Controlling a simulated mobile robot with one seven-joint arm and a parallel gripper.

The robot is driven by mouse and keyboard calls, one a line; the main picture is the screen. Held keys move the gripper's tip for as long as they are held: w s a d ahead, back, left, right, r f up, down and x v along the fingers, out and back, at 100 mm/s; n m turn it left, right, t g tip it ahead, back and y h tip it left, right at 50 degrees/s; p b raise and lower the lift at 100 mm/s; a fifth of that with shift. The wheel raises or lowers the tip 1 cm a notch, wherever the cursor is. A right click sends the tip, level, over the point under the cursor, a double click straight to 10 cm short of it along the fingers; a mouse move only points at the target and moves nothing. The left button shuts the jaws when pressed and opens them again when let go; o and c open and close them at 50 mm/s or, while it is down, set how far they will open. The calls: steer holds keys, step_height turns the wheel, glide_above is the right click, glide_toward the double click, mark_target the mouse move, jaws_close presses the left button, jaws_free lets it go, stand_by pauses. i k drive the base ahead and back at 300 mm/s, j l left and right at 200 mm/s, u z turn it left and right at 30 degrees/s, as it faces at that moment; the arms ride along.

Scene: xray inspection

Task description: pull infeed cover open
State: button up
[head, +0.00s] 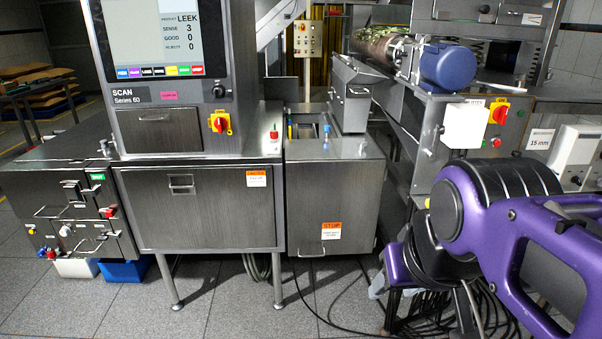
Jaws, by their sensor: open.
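A grey metal cover (350,95) with a bar handle on its face stands tilted above the right part of the scanner, beside an opening in its top. It looks like the infeed cover, but I cannot be sure. Below it is a steel cabinet front (332,205) with an orange STOP label and a small handle at its lower edge. My purple and black arm fills the lower right, well apart from the cover. I cannot make out my gripper's fingers in this view.
The scanner's screen (155,40) and closed front door (200,205) are at left. A conveyor with a blue motor (447,66) and greens (382,40) stands at back right. Cables (345,320) lie on the floor near my arm. The floor in front of the scanner is mostly clear.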

mark_target(333, 206)
steer(key=i+j+z, duration=0.35)
steer(key=i, duration=0.25)
steer(key=i+j+z, duration=0.35)
steer(key=i+j, duration=0.15)
steer(key=j, duration=0.15)
